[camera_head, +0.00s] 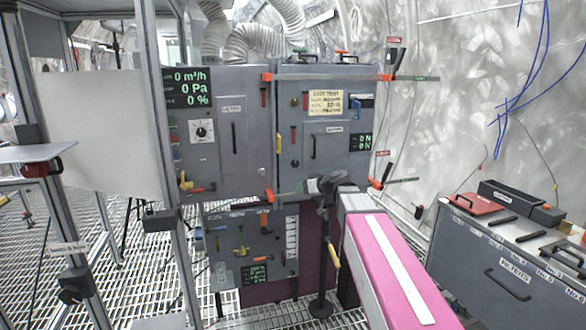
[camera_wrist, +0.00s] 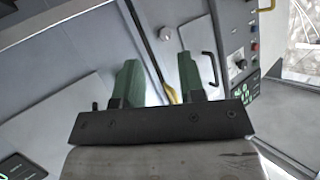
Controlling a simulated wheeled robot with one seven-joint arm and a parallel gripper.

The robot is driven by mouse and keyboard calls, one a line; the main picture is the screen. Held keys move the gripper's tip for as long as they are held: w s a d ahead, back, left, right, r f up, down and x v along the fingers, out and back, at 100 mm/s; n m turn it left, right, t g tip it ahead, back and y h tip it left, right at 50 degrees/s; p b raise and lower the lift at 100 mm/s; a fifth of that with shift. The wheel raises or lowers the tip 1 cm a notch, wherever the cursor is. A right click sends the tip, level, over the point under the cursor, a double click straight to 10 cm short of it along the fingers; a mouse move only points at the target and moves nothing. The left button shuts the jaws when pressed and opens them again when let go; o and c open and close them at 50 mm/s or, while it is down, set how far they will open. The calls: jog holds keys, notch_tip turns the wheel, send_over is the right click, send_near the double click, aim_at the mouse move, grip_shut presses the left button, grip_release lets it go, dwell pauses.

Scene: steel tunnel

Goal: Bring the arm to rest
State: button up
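My gripper (camera_wrist: 158,72) shows in the wrist view with two green fingers standing apart on a dark bar. I see nothing held between the fingers. A thin dark rod with a yellow end (camera_wrist: 172,95) shows beyond the gap between them; I cannot tell its distance from the fingers.
Grey cabinets (camera_head: 220,125) with handles, knobs and green displays stand at the centre. A pink-sided block with a white strip (camera_head: 398,268) is in front right. A grey drawer unit (camera_head: 480,262) stands right, a metal frame (camera_head: 165,170) left. The floor is open grating.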

jog(key=s+d+f+m+g+h, duration=0.2)
jog(key=s+d+f, duration=0.3)
jog(key=s+f, duration=0.3)
jog(key=s+d+f+m+g+h, duration=0.3)
jog(key=s+d+f+h, duration=0.2)
jog(key=s+f, duration=0.3)
jog(key=s+d+f+m+g+h, duration=0.3)
jog(key=s+f, duration=0.5)
jog(key=f, duration=0.5)
jog(key=shift+s+d+h, duration=0.3)
jog(key=shift+d+h, duration=0.1)
jog(key=shift+d, duration=0.5)
jog(key=shift+w, duration=0.1)
